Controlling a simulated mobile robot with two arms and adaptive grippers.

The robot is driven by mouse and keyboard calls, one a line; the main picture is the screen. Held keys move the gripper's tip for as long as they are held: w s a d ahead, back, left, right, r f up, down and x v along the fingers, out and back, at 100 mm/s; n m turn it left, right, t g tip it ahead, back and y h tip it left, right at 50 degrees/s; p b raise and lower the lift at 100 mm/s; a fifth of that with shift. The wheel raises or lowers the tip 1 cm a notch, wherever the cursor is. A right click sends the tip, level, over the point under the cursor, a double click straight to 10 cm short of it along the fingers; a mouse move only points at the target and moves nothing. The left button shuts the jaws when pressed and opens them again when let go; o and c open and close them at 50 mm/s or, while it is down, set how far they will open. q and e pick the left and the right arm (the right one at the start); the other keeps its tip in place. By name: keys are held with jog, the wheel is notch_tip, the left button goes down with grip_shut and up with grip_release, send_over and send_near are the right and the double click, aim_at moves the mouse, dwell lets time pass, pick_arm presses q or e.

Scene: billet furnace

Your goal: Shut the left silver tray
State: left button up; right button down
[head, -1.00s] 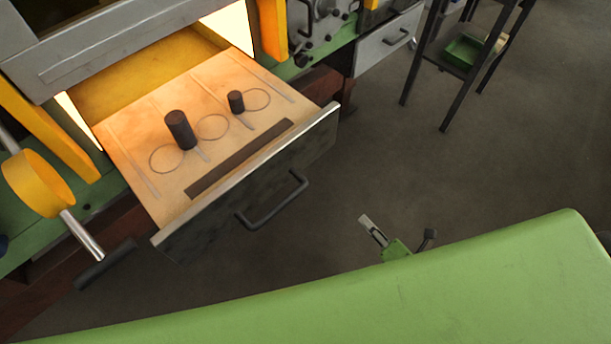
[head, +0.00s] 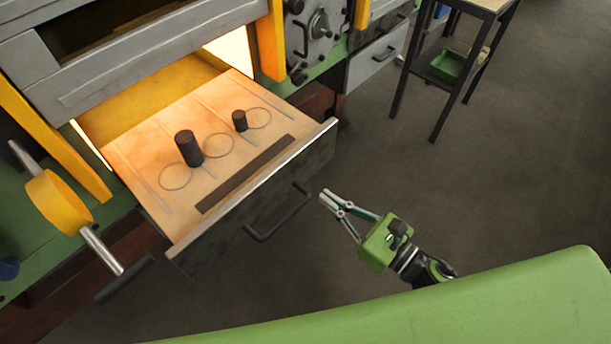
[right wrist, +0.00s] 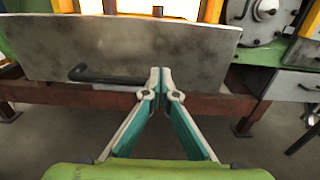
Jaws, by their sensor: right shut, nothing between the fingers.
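The left silver tray (head: 222,247) is pulled out of the furnace in the head view, with a dark grey front, a bright metal top edge and a black bar handle (head: 283,222). Two dark billets, a larger one (head: 189,149) and a smaller one (head: 240,121), stand upright on its glowing tan top. My right gripper (head: 325,197) is shut and empty, just right of the handle's right end in the picture. In the right wrist view its fingertips (right wrist: 160,73) show before the tray front (right wrist: 190,55), right of the handle (right wrist: 105,76). My left gripper is out of view.
A yellow cylinder on a metal rod (head: 58,203) stands left of the tray. A second grey drawer (head: 377,58) sits at the back right. A dark-legged stand (head: 440,100) holds a green bin (head: 449,66). The floor between is clear.

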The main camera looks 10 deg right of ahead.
aim_at(296, 174)
jog(key=p+x, duration=0.2)
jog(key=x, duration=0.4)
jog(key=shift+w+a+r, duration=0.1)
jog(key=shift+w+a, duration=0.05)
jog(key=shift+w, duration=0.05)
jog(key=shift+w+a, duration=0.3)
jog(key=shift+w, duration=0.05)
